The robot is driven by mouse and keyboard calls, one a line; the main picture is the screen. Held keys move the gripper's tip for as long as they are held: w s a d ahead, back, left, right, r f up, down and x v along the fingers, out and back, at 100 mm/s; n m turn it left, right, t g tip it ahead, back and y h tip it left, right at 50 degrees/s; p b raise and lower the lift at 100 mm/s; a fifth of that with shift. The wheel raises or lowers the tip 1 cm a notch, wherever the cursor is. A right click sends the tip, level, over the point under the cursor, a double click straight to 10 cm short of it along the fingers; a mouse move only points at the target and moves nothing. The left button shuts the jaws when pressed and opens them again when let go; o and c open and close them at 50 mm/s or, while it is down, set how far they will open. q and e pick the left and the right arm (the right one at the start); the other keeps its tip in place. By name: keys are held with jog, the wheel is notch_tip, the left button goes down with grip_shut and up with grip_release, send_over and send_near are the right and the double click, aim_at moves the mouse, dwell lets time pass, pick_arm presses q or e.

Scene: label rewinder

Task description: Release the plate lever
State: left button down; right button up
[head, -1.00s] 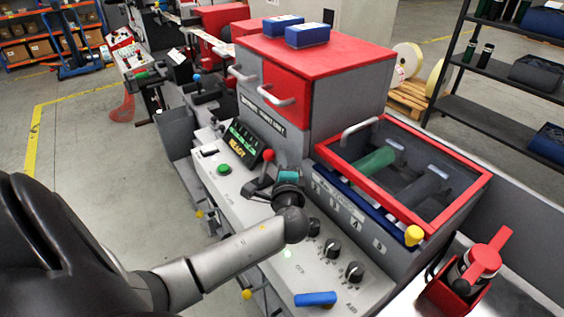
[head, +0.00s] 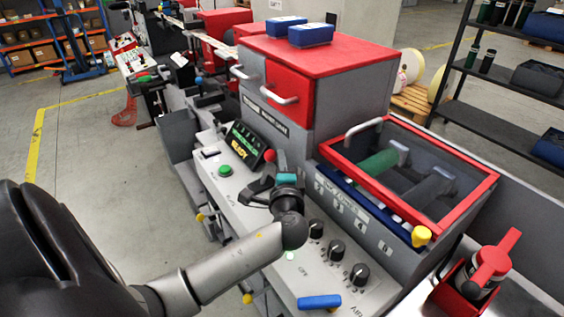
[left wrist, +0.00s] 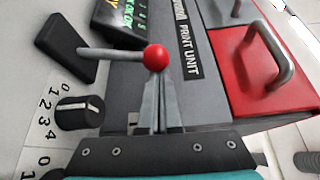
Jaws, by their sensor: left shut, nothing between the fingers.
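The lever with a red ball knob (head: 270,156) stands on the machine's sloped control panel (head: 235,195), below the print unit. My right gripper is not in view.
A lit display (head: 244,143) and a green button (head: 225,170) are left of the lever. Black dials (head: 335,250) and a blue handle (head: 319,301) lie nearer on the panel. The print unit with a red door (head: 288,95) rises behind; a red-framed cover (head: 455,205) is at right.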

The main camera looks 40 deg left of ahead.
pick_arm(q)
jog(key=s+n+b, duration=0.2)
jog(key=b, duration=0.2)
jog(key=s+a+n+t+y+b, duration=0.1)
jog(key=n+b, duration=0.1)
jog(key=b, duration=0.3)
jog(key=s+n+y+b, duration=0.1)
jog(key=s+n+b, duration=0.1)
jog(key=b, duration=0.2)
jog(key=shift+s+a+r+t, duration=0.15)
jog(key=shift+s+a+t, duration=0.15)
jog(key=shift+a, duration=0.05)
jog(key=shift+s+a+r+n+y+b, duration=0.1)
jog(key=shift+s+n+y+b, duration=0.35)
jog(key=shift+b, duration=0.55)
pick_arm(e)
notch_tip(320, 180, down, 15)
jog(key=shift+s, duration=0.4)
pick_arm(q)
jog(key=shift+w, duration=0.1)
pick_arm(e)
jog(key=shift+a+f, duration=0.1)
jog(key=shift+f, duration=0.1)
